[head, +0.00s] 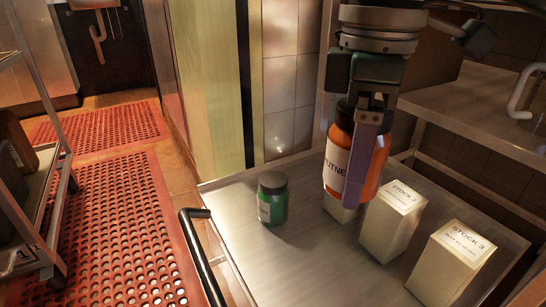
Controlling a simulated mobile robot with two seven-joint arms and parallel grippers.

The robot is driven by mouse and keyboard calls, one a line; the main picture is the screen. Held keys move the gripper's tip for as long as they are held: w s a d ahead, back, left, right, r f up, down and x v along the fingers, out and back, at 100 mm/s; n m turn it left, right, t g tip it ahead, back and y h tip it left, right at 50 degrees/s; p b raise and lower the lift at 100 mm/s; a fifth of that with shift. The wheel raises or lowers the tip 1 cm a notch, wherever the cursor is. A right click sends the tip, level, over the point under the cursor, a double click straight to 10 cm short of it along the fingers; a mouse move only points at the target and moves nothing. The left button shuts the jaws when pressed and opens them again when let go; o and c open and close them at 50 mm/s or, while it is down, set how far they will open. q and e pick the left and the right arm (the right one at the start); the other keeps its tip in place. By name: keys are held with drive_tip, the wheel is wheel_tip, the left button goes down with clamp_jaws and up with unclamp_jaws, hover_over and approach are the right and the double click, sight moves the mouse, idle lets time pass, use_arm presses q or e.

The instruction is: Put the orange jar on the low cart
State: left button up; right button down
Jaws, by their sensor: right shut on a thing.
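The orange jar (375,168) has a dark lid and a white label with partly hidden lettering. My right gripper (361,150) comes down from above and is shut on the jar, with a finger across its front. The jar is upright over the low cart (290,257), in front of a pale box. I cannot tell whether its base touches the cart top. The cart has a flat metal top and a dark push handle at its left. My left gripper is not in view.
A green jar (272,198) stands on the cart, left of the orange jar. Pale stock boxes stand at the right, including STOCK 2 (391,222) and STOCK 3 (450,264). A metal shelf (480,107) lies behind. The cart's front middle is clear. Red perforated mats (120,225) cover the floor.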

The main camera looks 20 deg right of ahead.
drive_tip(key=b, duration=1.2)
hover_over(328, 286)
wheel_tip(328, 286, down, 17)
drive_tip(key=shift+r, duration=0.15)
wheel_tip(328, 286, down, 4)
drive_tip(key=b, duration=0.3)
drive_tip(key=shift+p, duration=0.3)
unclamp_jaws()
